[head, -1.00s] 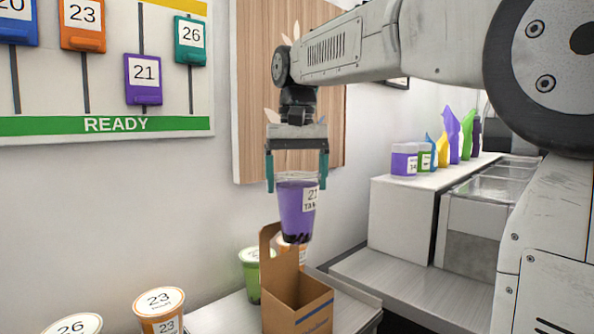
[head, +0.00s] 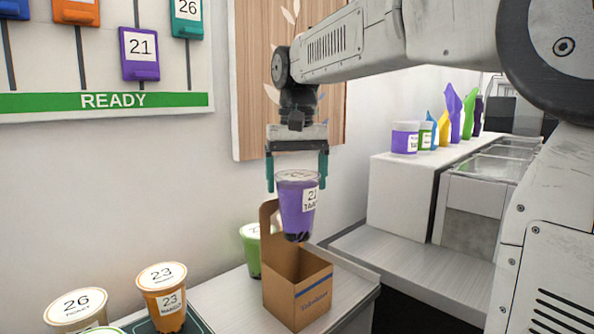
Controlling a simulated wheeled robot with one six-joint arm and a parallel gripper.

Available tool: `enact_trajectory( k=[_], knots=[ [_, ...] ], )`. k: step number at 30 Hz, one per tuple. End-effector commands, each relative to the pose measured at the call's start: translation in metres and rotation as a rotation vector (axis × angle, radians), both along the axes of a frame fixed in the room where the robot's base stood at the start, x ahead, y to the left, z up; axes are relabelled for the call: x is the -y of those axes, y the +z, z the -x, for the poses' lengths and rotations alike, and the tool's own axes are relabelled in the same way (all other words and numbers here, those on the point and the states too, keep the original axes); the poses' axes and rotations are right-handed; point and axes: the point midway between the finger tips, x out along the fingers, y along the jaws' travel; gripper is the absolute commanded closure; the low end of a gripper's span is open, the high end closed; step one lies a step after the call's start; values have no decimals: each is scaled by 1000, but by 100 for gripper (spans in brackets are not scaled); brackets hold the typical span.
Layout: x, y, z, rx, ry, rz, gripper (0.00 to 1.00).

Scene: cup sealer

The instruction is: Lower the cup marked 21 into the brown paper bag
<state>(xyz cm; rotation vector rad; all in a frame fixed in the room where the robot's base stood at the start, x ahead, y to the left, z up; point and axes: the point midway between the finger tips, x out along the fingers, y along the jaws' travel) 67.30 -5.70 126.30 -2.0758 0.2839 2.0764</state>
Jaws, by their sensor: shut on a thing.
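The purple cup marked 21 (head: 297,212) has a pale lid and dark pieces at its bottom. My gripper (head: 297,184) is shut on it, with one teal finger on each side near the lid. The cup hangs close to upright over the brown paper bag (head: 297,290). The bag stands open on the counter, with a taller panel at its back left. The cup's base shows just above the bag's opening; whether it is inside the rim I cannot tell.
A green cup (head: 250,255) stands close behind the bag on the left. An orange cup marked 23 (head: 163,300) and a cup marked 26 (head: 77,311) stand at the front left. Counter (head: 350,290) is clear right of the bag.

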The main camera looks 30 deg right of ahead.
Motion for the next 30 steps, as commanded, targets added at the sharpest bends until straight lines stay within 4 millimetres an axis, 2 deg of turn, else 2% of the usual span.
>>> enact_trajectory(
  k=[30],
  knots=[
    [0,-49,0,0,0,0,75]
  ],
)
